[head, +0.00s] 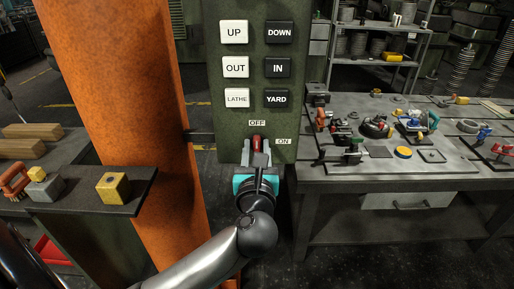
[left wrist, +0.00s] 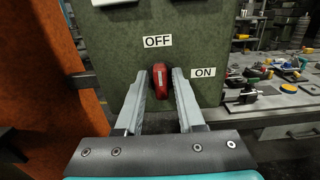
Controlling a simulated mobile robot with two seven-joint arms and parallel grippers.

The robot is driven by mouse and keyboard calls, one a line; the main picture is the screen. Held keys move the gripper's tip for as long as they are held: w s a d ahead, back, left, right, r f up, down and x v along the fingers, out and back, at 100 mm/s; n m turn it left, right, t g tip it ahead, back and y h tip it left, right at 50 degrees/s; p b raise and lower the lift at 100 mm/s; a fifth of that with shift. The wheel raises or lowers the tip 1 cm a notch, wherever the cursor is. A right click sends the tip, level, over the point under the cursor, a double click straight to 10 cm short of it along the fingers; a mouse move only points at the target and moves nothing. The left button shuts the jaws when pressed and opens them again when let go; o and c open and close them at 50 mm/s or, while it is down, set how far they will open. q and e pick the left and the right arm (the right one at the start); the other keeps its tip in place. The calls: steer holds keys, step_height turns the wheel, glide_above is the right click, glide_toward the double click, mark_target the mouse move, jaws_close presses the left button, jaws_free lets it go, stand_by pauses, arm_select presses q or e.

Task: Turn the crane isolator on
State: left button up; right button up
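The crane isolator's red handle (head: 257,144) is on the lower part of the green control panel (head: 232,148). It stands about upright beneath the OFF label (head: 257,123); the ON label (head: 283,141) is to its right. My left gripper (head: 257,152) is in front of the panel with one finger on each side of the handle. In the left wrist view the red handle (left wrist: 161,82) shows between the fingertips, with a narrow gap on each side, so the gripper looks open around it. My right gripper is not in view.
Buttons marked UP, DOWN, OUT, IN, LATHE and YARD (head: 276,98) sit above the handle. An orange column (head: 115,80) stands left of the panel. A workbench (head: 330,185) with tools is at the right. A dark shelf (head: 85,205) with small blocks is at the left.

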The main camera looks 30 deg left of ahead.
arm_select(q)
jaws_close()
stand_by(0.3)
steer(key=shift+r+m+p, duration=0.1)
steer(key=shift+m+p, duration=0.3)
steer(key=shift+p, duration=0.4)
steer(key=m+p, duration=0.3)
steer(key=p, duration=0.1)
steer(key=m+p, duration=0.4)
steer(key=d+m+p, duration=0.1)
steer(key=m+p, duration=0.2)
steer(key=p, duration=0.1)
steer(key=shift+w+f, duration=0.2)
steer(key=shift+w, duration=0.05)
steer(key=m+p, duration=0.1)
steer(key=m, duration=0.1)
steer(key=m+p, duration=0.1)
steer(key=shift+f+m, duration=0.2)
steer(key=shift+m, duration=0.2)
steer(key=shift+w+f+m+p, duration=0.1)
steer(key=shift+f+m+p, duration=0.05)
steer(key=shift+m+p, duration=0.55)
steer(key=shift+f+m+p, duration=0.15)
steer(key=shift+m+p, duration=0.35)
steer(key=shift+m, duration=0.4)
